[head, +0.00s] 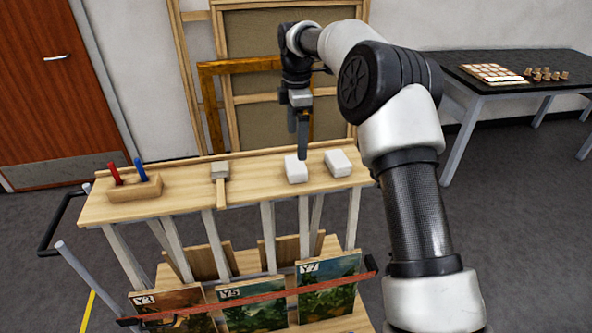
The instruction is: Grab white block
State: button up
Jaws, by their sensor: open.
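Two white blocks lie on the wooden top of a rack (262,178). One white block (295,170) is near the middle right of the top. The other white block (338,163) is to its right, close to the right end. My gripper (298,146) points down just above the left one of the two blocks, with its fingers open. The fingers overlap the block's far upper edge in the picture, and I cannot tell whether they touch it. Nothing shows between the fingers.
A mallet (220,182) lies left of the blocks. A wooden holder (135,188) with red and blue tools stands at the left end. Paintings (328,283) lean in the rack below. Wooden frames (290,60) stand against the wall behind. A dark table (520,70) is at the right.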

send_over(296, 164)
jog(key=f, duration=0.5)
jog(key=shift+s+d, duration=0.15)
jog(key=shift+s, duration=0.1)
jog(key=shift+w+a+f+p, duration=0.1)
jog(key=shift+w+f+p, duration=0.1)
jog(key=shift+f, duration=1.15)
jog(key=shift+w+a+f+p, duration=0.1)
jog(key=shift+w+f+p, duration=0.1)
jog(key=shift+f, duration=1.15)
jog(key=shift+c, duration=0.4)
jog(key=c, duration=1.1)
